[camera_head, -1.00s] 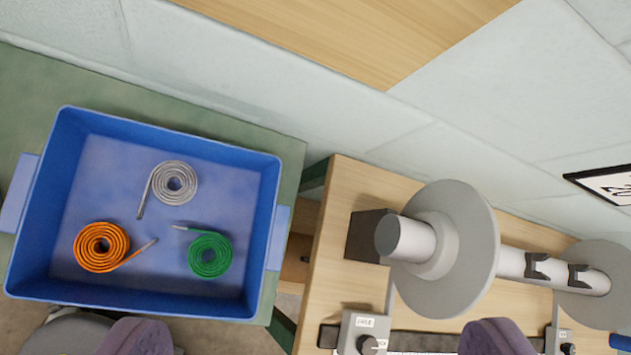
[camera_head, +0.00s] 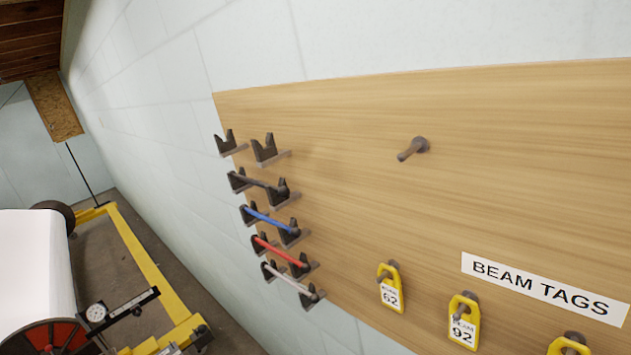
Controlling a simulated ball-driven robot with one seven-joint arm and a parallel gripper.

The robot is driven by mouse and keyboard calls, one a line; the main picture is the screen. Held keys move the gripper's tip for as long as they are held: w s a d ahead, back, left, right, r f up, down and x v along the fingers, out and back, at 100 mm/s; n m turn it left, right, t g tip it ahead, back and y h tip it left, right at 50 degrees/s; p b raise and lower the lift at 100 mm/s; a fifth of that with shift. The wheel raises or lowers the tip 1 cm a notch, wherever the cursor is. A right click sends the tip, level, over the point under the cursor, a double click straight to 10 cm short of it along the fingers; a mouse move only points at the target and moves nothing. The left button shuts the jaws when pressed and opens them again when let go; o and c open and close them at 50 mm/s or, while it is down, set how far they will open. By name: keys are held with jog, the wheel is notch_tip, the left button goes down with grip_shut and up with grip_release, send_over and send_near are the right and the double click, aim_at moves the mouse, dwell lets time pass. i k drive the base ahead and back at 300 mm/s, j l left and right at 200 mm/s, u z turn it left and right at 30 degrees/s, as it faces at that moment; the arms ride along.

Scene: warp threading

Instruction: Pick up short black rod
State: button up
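A short black rod (camera_head: 260,184) lies across a pair of dark brackets at the left end of the wooden wall board. It is the topmost rod in the column, above the blue rod (camera_head: 268,220). The rod is dark against dark brackets, so its ends are hard to make out. My gripper does not show in this view, so its opening and its place relative to the rod cannot be seen.
Below the blue rod are a red rod (camera_head: 279,250) and a white rod (camera_head: 287,277) on similar brackets. The top brackets (camera_head: 266,150) are empty. A peg (camera_head: 413,149) sticks out of the board (camera_head: 350,200). Yellow tags (camera_head: 389,287) hang lower right. A yellow-framed machine (camera_head: 145,260) stands left.

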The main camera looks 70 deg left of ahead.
aim_at(284, 192)
jog(key=u, duration=1.9)
